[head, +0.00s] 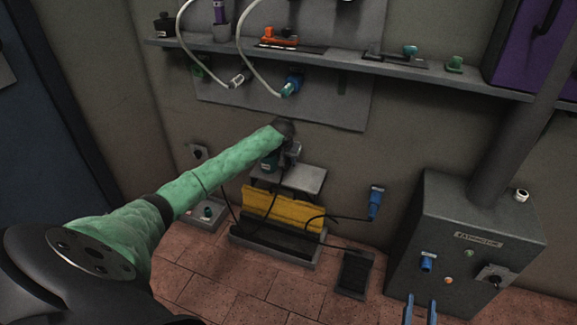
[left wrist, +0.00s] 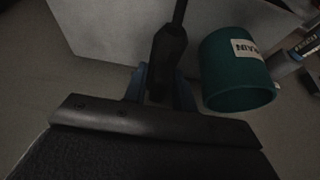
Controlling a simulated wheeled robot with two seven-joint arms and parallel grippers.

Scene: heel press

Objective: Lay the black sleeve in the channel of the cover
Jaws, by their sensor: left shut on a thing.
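My left gripper (left wrist: 160,88) shows its two blue fingers in the left wrist view. It is shut on the black sleeve (left wrist: 168,55), which has a thin black cable running up from its top. In the head view the left hand is over the small grey stand by the wall, and the sleeve cannot be made out there. A yellow panel (head: 270,204) leans behind a black floor piece (head: 275,240) below the stand; I cannot tell which part is the cover, and no channel is clear. My right gripper (head: 420,312) is at the bottom right, fingers apart and empty.
A teal cup with a white label (left wrist: 238,72) is close beside the left fingers. The grey stand (head: 308,180) juts from the wall. Black cables run across the floor piece. A grey cabinet (head: 455,240) stands at right.

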